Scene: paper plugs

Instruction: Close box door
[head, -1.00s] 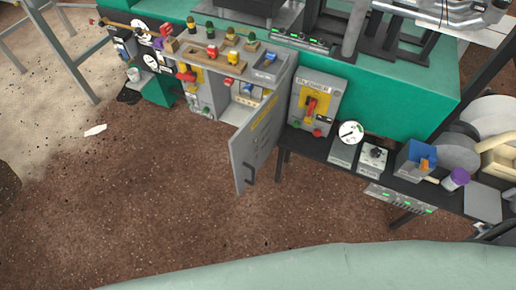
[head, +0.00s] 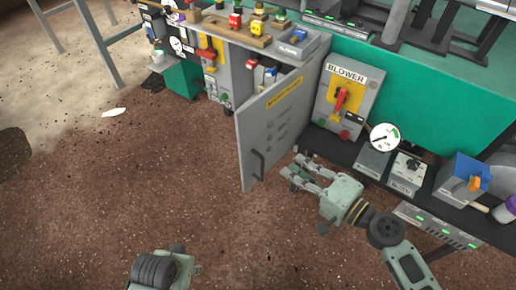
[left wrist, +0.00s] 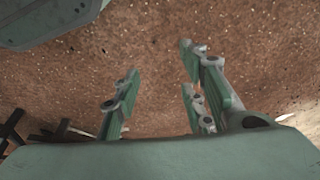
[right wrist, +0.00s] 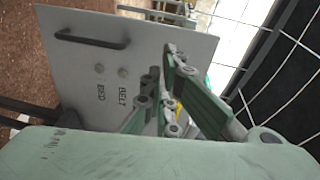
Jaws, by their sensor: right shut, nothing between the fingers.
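The grey box door (head: 268,125) stands swung open from the grey cabinet, with a dark handle (head: 258,165) near its free edge. The door also fills the left of the right wrist view (right wrist: 95,60), handle at the top left. My right gripper (head: 290,172) is shut and empty, just right of the door in the head view; whether it touches the door I cannot tell. Its fingertips lie close together in the right wrist view (right wrist: 160,62). My left gripper (left wrist: 158,60) is open and empty over bare ground; its fingers are not clear in the head view.
The open cabinet (head: 240,75) holds switches inside, with a tray of small blocks on top. Right of the door are a blower panel (head: 348,100), a round gauge (head: 384,138) and a dark shelf (head: 340,150). The brown ground (head: 170,190) left of the door is clear.

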